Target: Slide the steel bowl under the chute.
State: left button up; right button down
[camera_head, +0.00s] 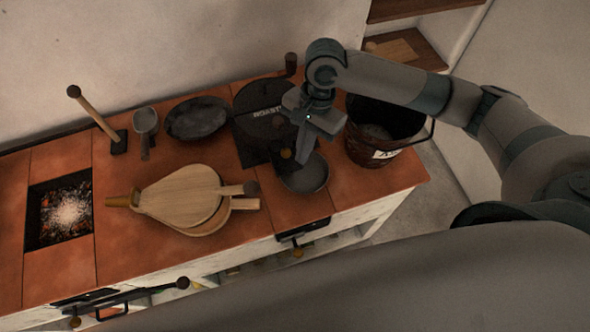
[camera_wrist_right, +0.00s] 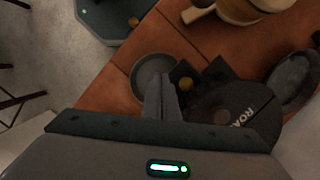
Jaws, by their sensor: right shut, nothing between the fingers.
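The steel bowl (camera_head: 312,176) is a small round grey bowl on the orange tiled counter, in front of the black roaster (camera_head: 262,97). It also shows in the right wrist view (camera_wrist_right: 153,66). Dark parts with a brass knob (camera_head: 286,153) stick out of the roaster's front, close to the bowl's rim; I cannot tell exactly which part is the chute. My right gripper (camera_head: 302,157) is shut and empty, pointing down at the bowl's roaster-side edge. In the right wrist view its fingers (camera_wrist_right: 160,82) cover part of the bowl. I cannot tell whether they touch it.
A dark bucket (camera_head: 362,153) stands right of the bowl. Wooden bellows (camera_head: 180,195), a dark pan (camera_head: 198,119), a small metal scoop or cup (camera_head: 146,120) and glowing coals (camera_head: 66,212) lie to the left. The counter's front edge is just before the bowl.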

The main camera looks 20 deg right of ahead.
jog(key=shift+s, duration=0.1)
jog(key=p, duration=0.1)
send_near(295, 188)
jog(key=x, duration=0.5)
jog(key=shift+a+f, duration=0.15)
dwell(0.5)
